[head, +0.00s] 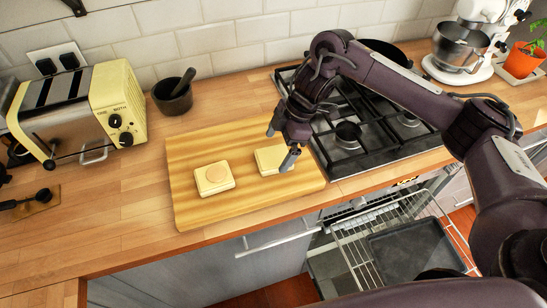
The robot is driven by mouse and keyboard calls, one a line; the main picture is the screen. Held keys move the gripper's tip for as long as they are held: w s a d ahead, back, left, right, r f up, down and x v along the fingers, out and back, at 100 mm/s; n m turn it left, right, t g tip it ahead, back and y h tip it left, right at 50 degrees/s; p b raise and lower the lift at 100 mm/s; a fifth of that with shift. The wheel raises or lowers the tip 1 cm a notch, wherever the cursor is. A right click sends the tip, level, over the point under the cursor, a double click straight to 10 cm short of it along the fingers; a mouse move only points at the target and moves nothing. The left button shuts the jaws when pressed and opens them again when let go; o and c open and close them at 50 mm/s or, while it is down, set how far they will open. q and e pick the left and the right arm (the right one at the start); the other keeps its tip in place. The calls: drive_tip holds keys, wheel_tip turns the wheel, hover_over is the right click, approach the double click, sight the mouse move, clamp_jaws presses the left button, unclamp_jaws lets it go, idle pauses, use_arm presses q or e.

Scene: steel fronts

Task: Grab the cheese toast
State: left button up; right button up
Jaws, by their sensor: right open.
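Two pale square toasts lie flat on the wooden cutting board (190,160). The left toast (213,178) has a round tan patch on top. The right toast (268,161) is plain pale yellow, and its right side is partly hidden by my right gripper. I cannot tell from this view which one is the cheese toast. My right gripper (281,147) is open and points down at the right toast, with one finger beyond it and one at its near right side. Whether the fingers touch it is unclear. My left gripper is not in view.
A yellow toaster (118,105) and a dark mortar with pestle (173,95) stand at the back left. The gas stove (345,140) lies under my right arm. Below the counter, an oven stands open with its wire rack (400,225) out. A mixer (461,45) stands back right.

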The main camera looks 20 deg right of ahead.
sight(274, 156)
drive_tip(key=shift+p+x, duration=0.5)
drive_tip(key=shift+x, duration=1.3)
drive_tip(key=shift+d, duration=0.15)
drive_tip(key=c, duration=0.8)
drive_tip(key=shift+w, duration=0.1)
drive_tip(key=shift+c, duration=0.2)
